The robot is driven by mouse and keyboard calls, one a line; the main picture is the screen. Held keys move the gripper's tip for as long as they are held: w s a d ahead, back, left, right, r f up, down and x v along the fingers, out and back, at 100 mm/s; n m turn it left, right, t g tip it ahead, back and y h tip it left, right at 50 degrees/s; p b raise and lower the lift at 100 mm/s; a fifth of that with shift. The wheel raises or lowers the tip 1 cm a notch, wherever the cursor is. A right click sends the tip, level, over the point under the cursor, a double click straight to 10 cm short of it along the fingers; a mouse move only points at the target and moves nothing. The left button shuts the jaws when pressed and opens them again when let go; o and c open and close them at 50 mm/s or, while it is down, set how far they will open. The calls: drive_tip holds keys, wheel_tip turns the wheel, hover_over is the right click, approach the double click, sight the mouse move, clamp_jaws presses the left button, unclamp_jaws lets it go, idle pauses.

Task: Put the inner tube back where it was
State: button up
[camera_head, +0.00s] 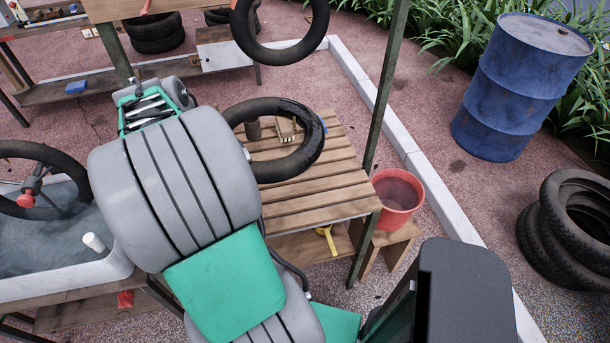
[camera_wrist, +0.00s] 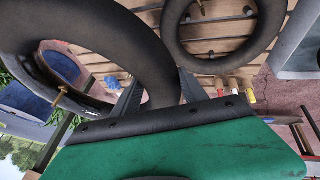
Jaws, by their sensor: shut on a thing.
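My gripper (camera_wrist: 160,92) is shut on a black inner tube (camera_wrist: 135,40), which passes between its two fingers in the wrist view. A brass valve (camera_wrist: 60,95) shows on the ring's inner side. In the head view my arm hides the gripper. A black tube (camera_head: 307,150) there reaches out past my arm over the slatted wooden table (camera_head: 320,198); I take it for the held one. Whether it touches the slats I cannot tell. Another tube (camera_head: 250,45) hangs at the top. A third tube (camera_head: 65,170) is at the water tub on the left.
The grey tub (camera_head: 60,285) stands left of my arm. A green post (camera_head: 385,85) rises at the table's right edge. A red bucket (camera_head: 398,205), a blue barrel (camera_head: 515,95) and stacked tyres (camera_head: 570,240) stand to the right. A small brush-like block (camera_head: 286,130) lies on the slats.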

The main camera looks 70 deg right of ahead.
drive_tip(key=shift+s+f, duration=0.2)
drive_tip(key=shift+f, duration=0.1)
drive_tip(key=shift+f+b, duration=0.35)
drive_tip(key=shift+b, duration=0.2)
wheel_tip(320, 180, down, 8)
drive_tip(key=b, duration=0.8)
drive_tip(key=s+d+f+p, duration=0.1)
drive_tip(key=s+d+f, duration=0.3)
drive_tip(key=d, duration=0.1)
drive_tip(key=s+d+f+p, duration=0.1)
drive_tip(key=s+d+f, duration=0.4)
drive_tip(key=shift+f, duration=0.1)
drive_tip(key=f, duration=0.2)
drive_tip(key=f+p, duration=0.1)
drive_tip(key=shift+s+d+f, duration=0.15)
drive_tip(key=shift+d+f, duration=0.1)
drive_tip(key=shift+f, duration=0.05)
drive_tip(key=o, duration=1.3)
drive_tip(key=shift+a, duration=0.1)
drive_tip(key=shift+c, duration=0.2)
